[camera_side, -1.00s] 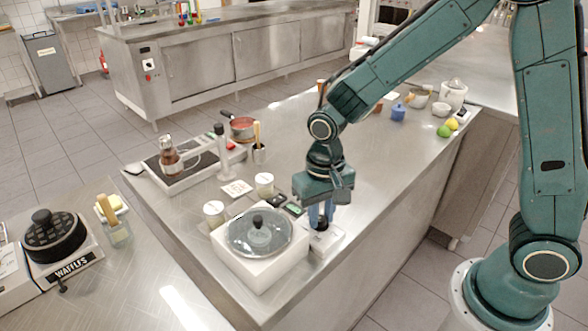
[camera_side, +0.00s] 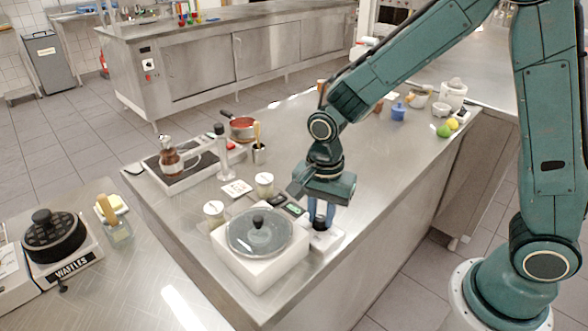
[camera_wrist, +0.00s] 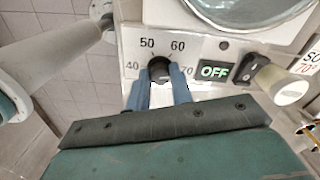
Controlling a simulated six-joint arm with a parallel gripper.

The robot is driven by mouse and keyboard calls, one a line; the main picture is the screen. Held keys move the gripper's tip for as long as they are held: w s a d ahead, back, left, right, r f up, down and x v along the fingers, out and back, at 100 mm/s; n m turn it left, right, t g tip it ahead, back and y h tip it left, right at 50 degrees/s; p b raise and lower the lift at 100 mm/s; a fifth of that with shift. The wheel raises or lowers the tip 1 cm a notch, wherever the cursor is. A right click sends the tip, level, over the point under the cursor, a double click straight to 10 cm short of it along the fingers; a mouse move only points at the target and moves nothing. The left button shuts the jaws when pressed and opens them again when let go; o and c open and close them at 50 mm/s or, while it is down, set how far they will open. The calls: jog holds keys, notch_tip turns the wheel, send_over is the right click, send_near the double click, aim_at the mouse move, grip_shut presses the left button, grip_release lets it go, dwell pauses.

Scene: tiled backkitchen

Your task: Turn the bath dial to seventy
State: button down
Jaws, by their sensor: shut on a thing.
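The white bath (camera_side: 262,262) with a round glass lid stands at the near corner of the steel counter. Its black dial (camera_wrist: 159,70) sits on the panel, with 40, 50, 60 and 70 printed around it. The wrist view shows the dial between 50 and 60, but its exact pointing is too small to tell. My gripper (camera_side: 321,213) points down over the panel; its blue fingers (camera_wrist: 160,82) are shut on the dial, one on each side. A green display (camera_wrist: 214,71) beside the dial reads OFF. The fingers partly cover the dial.
A black switch (camera_wrist: 247,68) and a pale-topped jar (camera_wrist: 289,85) stand right of the display. Two jars and a white card (camera_side: 237,188) are behind the bath. A burner plate and pan (camera_side: 242,127) lie further back. The counter's middle is clear.

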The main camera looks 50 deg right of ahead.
aim_at(322, 217)
jog(key=shift+w+m, duration=0.1)
jog(key=shift+m, duration=0.7)
jog(key=c, duration=1.2)
grip_release()
jog(key=shift+c, duration=0.2)
jog(key=shift+r, duration=0.2)
notch_tip(322, 217, up, 14)
jog(key=shift+f, duration=0.25)
